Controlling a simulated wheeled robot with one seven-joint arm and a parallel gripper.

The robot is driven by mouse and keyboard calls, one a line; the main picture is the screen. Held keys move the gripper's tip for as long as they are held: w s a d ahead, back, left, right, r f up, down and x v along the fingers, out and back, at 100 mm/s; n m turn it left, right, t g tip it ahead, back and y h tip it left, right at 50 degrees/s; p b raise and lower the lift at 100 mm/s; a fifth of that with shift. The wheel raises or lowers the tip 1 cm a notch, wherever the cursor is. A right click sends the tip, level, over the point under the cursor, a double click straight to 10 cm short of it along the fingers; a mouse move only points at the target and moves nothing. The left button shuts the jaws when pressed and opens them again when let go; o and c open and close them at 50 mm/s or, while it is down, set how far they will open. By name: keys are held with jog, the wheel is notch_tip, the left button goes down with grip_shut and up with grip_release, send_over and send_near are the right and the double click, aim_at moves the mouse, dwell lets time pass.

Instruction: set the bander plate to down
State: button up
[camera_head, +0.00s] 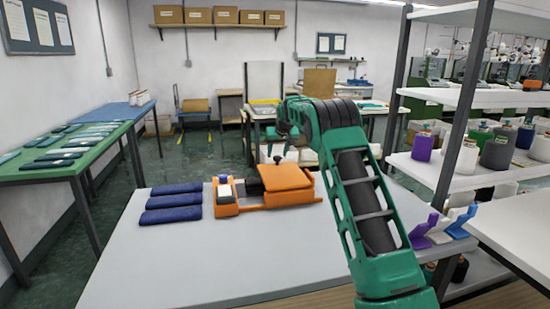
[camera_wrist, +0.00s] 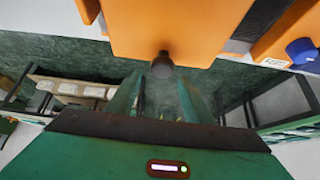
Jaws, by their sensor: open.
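The orange bander (camera_head: 228,208) stands on the grey table. Its orange plate (camera_head: 287,177) appears raised and slightly tilted above the base. A dark round knob (camera_head: 277,158) sticks out from the plate's far edge. My gripper (camera_head: 281,137) is beyond the plate, close above the knob. In the wrist view the plate (camera_wrist: 180,25) fills the top and the knob (camera_wrist: 162,66) points toward my gripper (camera_wrist: 160,92). The fingers are open and blurred, one on each side of the knob's line. I cannot tell whether they touch it.
Several folded dark blue cloths (camera_head: 170,199) lie left of the bander. The front of the grey table (camera_head: 200,260) is clear. Shelves with yarn cones (camera_head: 497,150) stand at right, and a green table (camera_head: 60,165) with flat pieces at left.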

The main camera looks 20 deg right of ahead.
jog(key=v, duration=0.9)
jog(key=shift+s, duration=0.1)
jog(key=s+r+m+g, duration=0.1)
jog(key=s+m+g, duration=0.15)
jog(key=s, duration=2.95)
jog(key=s+a+f+g, duration=0.1)
jog(key=s+a+f, duration=0.1)
jog(key=s, duration=0.9)
jog(key=s+a+f+m+g+y, duration=0.1)
jog(key=s+a+f, duration=0.2)
jog(key=s, duration=0.9)
jog(key=s+a+f+g, duration=0.2)
jog(key=s+f, duration=0.3)
jog(key=s, duration=0.6)
jog(key=shift+s+a+f+y, duration=0.25)
jog(key=shift+a+f+y, duration=0.1)
jog(key=shift+a, duration=0.25)
jog(key=shift+m, duration=0.25)
